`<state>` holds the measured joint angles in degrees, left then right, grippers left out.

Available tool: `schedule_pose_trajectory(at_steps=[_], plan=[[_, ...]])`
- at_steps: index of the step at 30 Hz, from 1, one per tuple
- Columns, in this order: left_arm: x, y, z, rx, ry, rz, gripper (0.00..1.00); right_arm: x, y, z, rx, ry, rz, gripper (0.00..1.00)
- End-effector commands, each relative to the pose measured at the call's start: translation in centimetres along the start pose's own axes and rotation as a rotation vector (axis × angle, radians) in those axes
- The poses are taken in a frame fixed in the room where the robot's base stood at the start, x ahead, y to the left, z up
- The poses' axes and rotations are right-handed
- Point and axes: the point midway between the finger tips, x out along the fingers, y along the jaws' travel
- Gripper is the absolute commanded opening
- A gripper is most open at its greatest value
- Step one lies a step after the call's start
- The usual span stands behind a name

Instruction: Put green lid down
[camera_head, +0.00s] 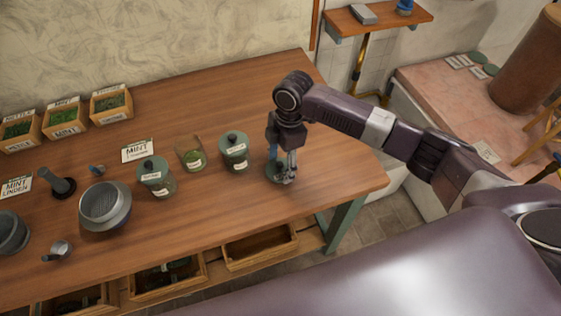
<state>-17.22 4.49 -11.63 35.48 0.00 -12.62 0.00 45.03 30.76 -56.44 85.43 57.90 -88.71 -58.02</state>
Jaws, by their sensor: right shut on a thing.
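My right gripper (284,180) points down over the right part of the wooden table (330,155). It is shut on the green lid (271,175), a small dark green disc at the table surface; the fingers hide much of it. I cannot tell whether the lid touches the table or is just above it. A glass jar without a lid (191,155), with green contents, stands to the left of the gripper. My left gripper is out of view.
A green-lidded jar (235,152) stands close to the left of my right gripper. Herb boxes (65,119) line the back left. The table's right end is clear.

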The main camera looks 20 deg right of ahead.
Motion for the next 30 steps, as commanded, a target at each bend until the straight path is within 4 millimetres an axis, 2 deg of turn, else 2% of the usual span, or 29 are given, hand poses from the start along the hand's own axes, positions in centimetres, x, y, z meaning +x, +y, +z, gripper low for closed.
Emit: schedule_pose_trajectory(at_steps=[9, 10, 15, 24, 26, 30], plan=[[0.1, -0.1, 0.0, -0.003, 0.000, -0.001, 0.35, 0.3, 0.0, 0.0, 0.000, 0.001, -0.001, 0.37], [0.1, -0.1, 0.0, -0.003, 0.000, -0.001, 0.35, 0.3, 0.0, 0.0, 0.000, 0.000, 0.000, 0.59], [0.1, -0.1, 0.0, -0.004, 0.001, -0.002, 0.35, 0.3, 0.0, 0.0, 0.000, 0.000, 0.000, 0.75], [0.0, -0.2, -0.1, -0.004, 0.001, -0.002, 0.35, 0.0, 0.0, 0.0, 0.000, 0.001, 0.001, 0.75], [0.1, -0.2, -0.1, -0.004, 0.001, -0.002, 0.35, -0.3, 0.1, -0.1, 0.000, 0.001, 0.002, 0.75], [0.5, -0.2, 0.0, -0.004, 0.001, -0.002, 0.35, -2.4, 0.2, 0.0, -0.001, 0.001, 0.005, 0.75]])
